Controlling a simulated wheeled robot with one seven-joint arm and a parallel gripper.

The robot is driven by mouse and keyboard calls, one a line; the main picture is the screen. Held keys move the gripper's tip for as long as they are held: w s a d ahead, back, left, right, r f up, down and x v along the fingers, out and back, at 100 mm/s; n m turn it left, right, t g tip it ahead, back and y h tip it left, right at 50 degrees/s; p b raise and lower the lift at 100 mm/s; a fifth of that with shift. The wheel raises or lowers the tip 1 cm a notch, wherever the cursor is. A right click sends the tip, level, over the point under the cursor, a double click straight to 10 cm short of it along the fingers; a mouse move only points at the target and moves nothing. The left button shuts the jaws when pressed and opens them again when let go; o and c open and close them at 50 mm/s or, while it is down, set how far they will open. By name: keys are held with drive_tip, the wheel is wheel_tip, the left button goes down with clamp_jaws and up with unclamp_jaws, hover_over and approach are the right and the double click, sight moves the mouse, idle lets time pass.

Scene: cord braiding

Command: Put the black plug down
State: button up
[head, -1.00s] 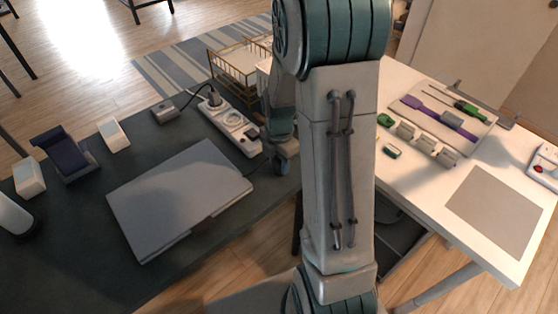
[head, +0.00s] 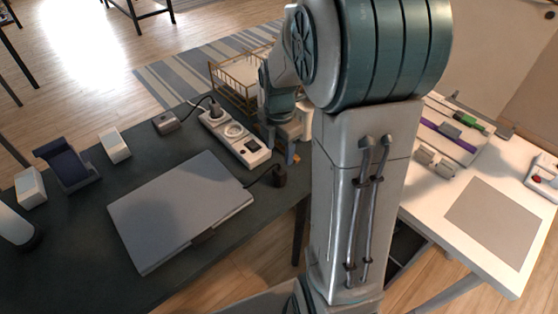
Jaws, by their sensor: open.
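The black plug (head: 279,178) stands on the dark desk (head: 150,290) near its right edge, just right of the grey laptop. A dark cord runs from it to the left, past the laptop's corner. My gripper (head: 290,158) is above and slightly behind the plug in the picture, apart from it. It is open and looks empty, though its fingers are small and partly hidden by my arm. The white power strip (head: 236,138) lies left of my gripper, with a plug (head: 214,109) in its far end.
The closed laptop (head: 180,212) fills the desk's middle. A small grey box (head: 166,122), a white block (head: 115,146) and a dark stand (head: 68,166) are farther left. A wire basket (head: 238,80) is behind. My arm hides part of the white table (head: 440,220).

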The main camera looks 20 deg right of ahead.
drive_tip(key=s+a+r+m+t, duration=0.1)
drive_tip(key=s+a+r+m, duration=0.2)
drive_tip(key=s+m, duration=0.4)
drive_tip(key=s+a+r+m+t, duration=0.1)
drive_tip(key=s+a+r+m, duration=0.3)
drive_tip(key=m, duration=1)
drive_tip(key=s, duration=0.3)
drive_tip(key=shift+r+m+t, duration=0.3)
drive_tip(key=shift+m+t, duration=0.1)
drive_tip(key=shift+s, duration=0.1)
drive_tip(key=shift+d+r+p, duration=0.1)
drive_tip(key=shift+r+p, duration=0.75)
drive_tip(key=shift+r, duration=0.05)
